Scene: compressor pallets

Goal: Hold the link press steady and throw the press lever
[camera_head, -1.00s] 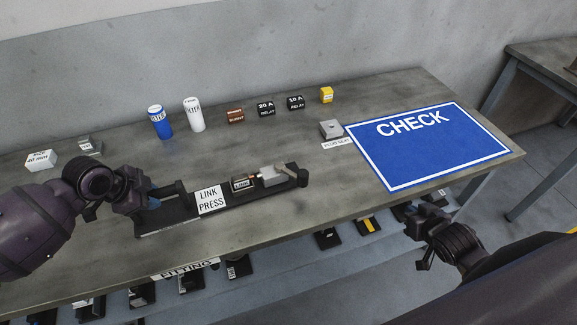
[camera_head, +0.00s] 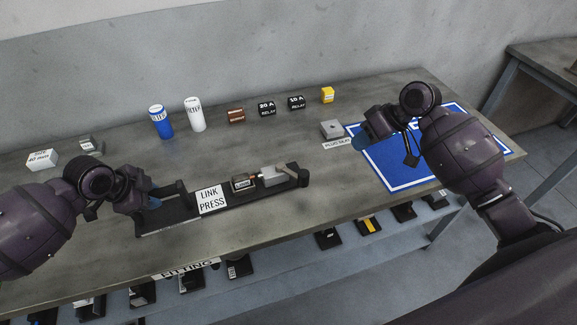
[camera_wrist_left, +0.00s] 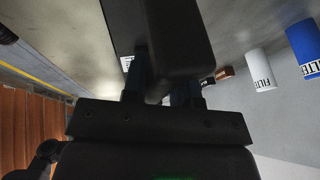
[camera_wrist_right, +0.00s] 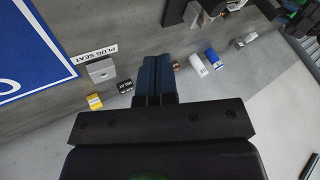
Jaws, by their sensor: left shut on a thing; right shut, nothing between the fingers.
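The link press (camera_head: 232,203) is a long dark fixture on the table with a white LINK PRESS label. My left gripper (camera_head: 152,203) is shut on the press's left end, on a dark bar; the left wrist view (camera_wrist_left: 160,85) shows the fingers on both sides of the dark body. The press lever (camera_head: 288,170) is a light bar at the right end of the press, beside a grey block (camera_head: 268,176) and a small part marked LINK (camera_head: 242,183). My right gripper (camera_head: 364,141) is shut and empty above the table, right of the lever; its closed fingers show in the right wrist view (camera_wrist_right: 155,80).
A plug seat block (camera_head: 331,129) lies behind the right gripper, beside the blue CHECK mat (camera_head: 380,181). White and blue filters (camera_head: 160,122), relays (camera_head: 266,110) and a yellow block (camera_head: 327,95) stand along the back.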

